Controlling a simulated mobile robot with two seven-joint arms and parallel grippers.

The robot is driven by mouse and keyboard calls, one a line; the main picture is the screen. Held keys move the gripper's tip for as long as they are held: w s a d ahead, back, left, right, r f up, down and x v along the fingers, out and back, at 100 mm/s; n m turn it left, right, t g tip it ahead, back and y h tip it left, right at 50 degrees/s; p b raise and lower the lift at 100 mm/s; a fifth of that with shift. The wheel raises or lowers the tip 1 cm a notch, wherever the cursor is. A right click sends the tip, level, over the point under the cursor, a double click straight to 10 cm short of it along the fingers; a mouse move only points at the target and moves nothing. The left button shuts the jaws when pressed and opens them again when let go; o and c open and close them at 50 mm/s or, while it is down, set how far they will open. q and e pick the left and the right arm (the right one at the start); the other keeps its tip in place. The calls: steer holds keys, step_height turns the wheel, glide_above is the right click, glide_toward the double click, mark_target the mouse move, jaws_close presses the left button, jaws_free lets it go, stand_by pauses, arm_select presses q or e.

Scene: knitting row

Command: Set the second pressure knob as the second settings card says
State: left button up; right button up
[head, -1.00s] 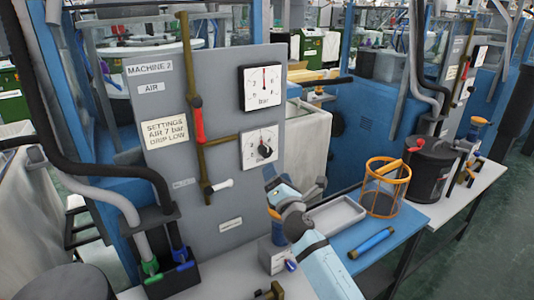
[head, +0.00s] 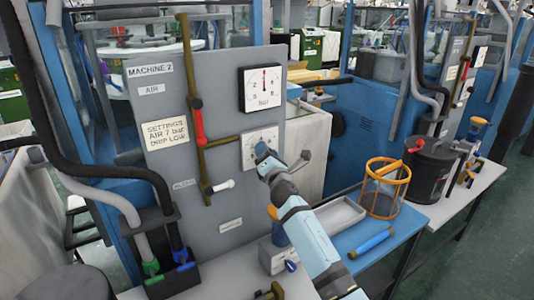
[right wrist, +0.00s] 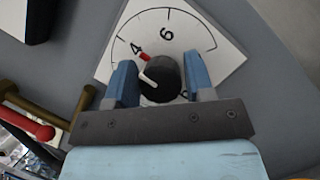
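The settings card (head: 165,133) on the grey MACHINE 2 panel reads "SETTINGS AIR 7 bar DRIP LOW". The pressure knob (right wrist: 160,78) is black with a white line, on a white dial plate (right wrist: 205,38). The dial shows 4 and 6; its lower part is hidden. The white line points up-left, a little below the red mark by the 4. My right gripper (right wrist: 160,85) is open, one finger on each side of the knob, with narrow gaps. In the head view the right gripper (head: 262,152) covers most of the knob. My left gripper is not in view.
A square bar gauge (head: 264,88) sits above the dial, its red needle upright. A brass pipe with a red-handled valve (head: 199,125) runs left of the dial.

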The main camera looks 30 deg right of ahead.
steer(key=c, duration=0.5)
